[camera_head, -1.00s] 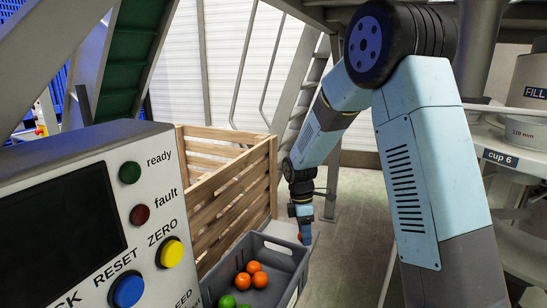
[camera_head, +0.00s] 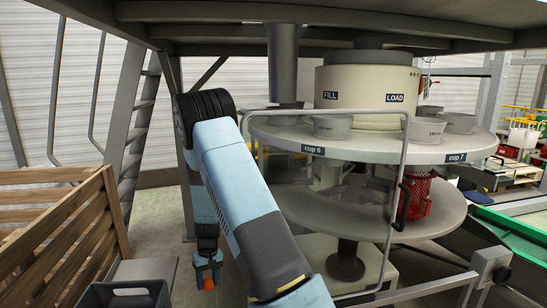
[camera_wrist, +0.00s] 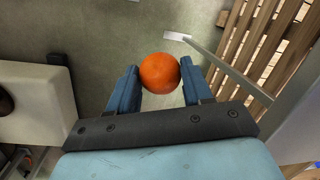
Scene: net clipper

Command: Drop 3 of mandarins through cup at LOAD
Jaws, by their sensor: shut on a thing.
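My gripper (camera_head: 208,278) hangs low, left of the machine, shut on an orange mandarin (camera_head: 208,285). In the wrist view, the mandarin (camera_wrist: 160,73) sits between the two blue fingers of my gripper (camera_wrist: 159,82), above the floor. A round white turntable (camera_head: 385,146) carries several grey cups and labels reading cup 6 and cup 7. The LOAD label (camera_head: 395,98) is on the cream drum, and a cup (camera_head: 426,130) stands below and right of it. Another cup (camera_head: 332,126) is below the FILL label.
A wooden slatted bin (camera_head: 85,235) stands at left. A bent metal guard rail (camera_head: 398,190) runs in front of the turntable. A red net (camera_head: 418,195) hangs under the turntable at right. A green-edged surface (camera_head: 510,235) lies at far right. A platform beam crosses overhead.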

